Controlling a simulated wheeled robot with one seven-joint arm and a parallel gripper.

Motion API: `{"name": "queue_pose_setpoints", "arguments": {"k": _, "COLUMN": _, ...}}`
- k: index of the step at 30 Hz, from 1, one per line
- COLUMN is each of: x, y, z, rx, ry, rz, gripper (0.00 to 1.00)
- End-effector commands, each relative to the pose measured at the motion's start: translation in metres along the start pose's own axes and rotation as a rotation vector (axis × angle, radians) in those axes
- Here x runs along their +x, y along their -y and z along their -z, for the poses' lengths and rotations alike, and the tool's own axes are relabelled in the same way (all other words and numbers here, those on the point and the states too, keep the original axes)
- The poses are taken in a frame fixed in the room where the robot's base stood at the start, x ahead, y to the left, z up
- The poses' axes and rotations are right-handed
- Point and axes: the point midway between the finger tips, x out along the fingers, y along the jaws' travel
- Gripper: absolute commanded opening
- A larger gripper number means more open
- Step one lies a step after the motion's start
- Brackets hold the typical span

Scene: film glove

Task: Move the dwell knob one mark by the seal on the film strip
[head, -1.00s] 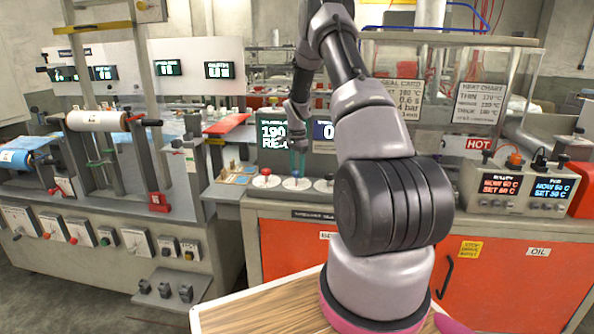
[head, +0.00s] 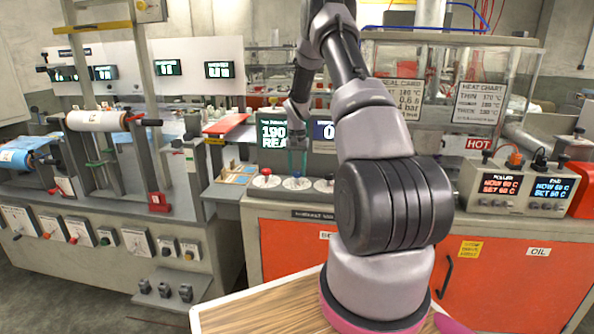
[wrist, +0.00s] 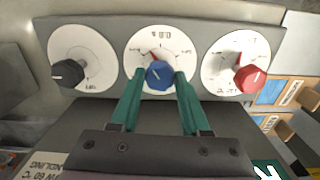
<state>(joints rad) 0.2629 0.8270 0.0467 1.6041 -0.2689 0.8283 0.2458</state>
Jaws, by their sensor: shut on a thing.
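The blue knob (wrist: 158,75) sits on the middle white dial (wrist: 181,50) of a row of three, and I take it as the dwell knob. A red mark shows on its dial, up and left of the knob; the lettering is upside down and hard to read. My gripper (wrist: 157,80) has its green fingers on either side of the blue knob, shut on it. In the head view my gripper (head: 297,165) reaches down to the middle dial (head: 296,184). The seal card (head: 408,98) stands behind, partly hidden by my arm; it shows 0.6 s. The film strip is not clearly seen.
A black knob (wrist: 68,73) and a red knob (wrist: 250,78) flank the blue one closely. A display (head: 272,133) reading 190 and another (head: 324,131) stand behind the dials, partly covered by my arm. A heater box (head: 518,188) stands at right.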

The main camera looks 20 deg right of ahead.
Motion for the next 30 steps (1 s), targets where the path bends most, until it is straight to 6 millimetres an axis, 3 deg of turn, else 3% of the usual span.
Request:
{"name": "queue_pose_setpoints", "arguments": {"k": 15, "x": -0.0007, "y": -0.0002, "z": 0.0006, "rx": -0.358, "ry": -0.001, "rz": 0.000, "gripper": 0.00}}
{"name": "queue_pose_setpoints", "arguments": {"k": 30, "x": -0.0008, "y": 0.0001, "z": 0.0006, "rx": -0.435, "ry": -0.002, "rz": 0.000, "gripper": 0.00}}
